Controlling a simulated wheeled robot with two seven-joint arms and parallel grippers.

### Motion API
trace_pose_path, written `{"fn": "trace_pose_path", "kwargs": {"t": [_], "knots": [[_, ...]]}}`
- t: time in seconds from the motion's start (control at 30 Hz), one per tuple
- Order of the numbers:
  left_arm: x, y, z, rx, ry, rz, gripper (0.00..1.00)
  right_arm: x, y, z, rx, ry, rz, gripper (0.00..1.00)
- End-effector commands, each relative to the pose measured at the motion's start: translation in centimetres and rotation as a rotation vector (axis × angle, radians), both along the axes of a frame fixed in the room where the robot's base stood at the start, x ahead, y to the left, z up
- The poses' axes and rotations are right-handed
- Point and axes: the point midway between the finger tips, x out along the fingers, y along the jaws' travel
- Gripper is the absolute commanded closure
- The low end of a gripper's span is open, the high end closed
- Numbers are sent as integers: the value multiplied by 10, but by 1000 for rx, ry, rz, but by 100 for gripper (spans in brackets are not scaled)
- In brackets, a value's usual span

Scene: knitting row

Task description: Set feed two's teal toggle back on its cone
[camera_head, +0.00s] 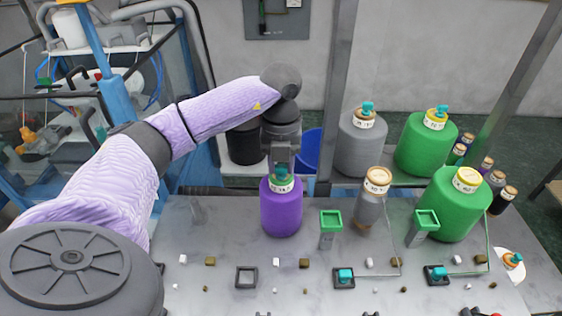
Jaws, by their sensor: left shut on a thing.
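My left gripper (282,162) is over the purple cone (281,212), pointing down and shut on a teal toggle (281,171) at the cone's top. Whether the toggle rests fully on the cone is hard to tell, as the fingers partly hide it. The purple cone stands upright and has a white label band. Two more teal toggles sit in dark square holders, one in the middle (344,274) and one on the right (437,272). My right gripper is out of view. Which cone is feed two cannot be read.
An empty square frame (246,277) lies in front of the purple cone. Behind are another grey cone (362,145) and green cone (425,146), each topped with teal.

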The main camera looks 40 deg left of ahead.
Motion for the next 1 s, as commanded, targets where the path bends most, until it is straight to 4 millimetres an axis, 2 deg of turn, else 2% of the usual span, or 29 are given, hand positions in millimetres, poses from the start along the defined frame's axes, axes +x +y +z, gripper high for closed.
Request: {"fn": "trace_pose_path", "kwargs": {"t": [0.27, 0.3, 0.47, 0.77, 0.87, 1.0], "knots": [[-1, -1, -3, 0, 9, -2, 100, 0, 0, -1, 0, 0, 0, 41], [-1, -1, -3, 0, 9, -2, 56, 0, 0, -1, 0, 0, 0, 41], [-1, -1, -3, 0, 8, -2, 23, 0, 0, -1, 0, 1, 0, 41], [0, 0, 4, -1, 2, -1, 23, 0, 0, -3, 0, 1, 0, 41], [0, 0, 21, 0, -1, -1, 23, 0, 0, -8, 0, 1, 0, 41], [0, 0, 58, -1, -1, -1, 23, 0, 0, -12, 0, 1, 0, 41]]}}
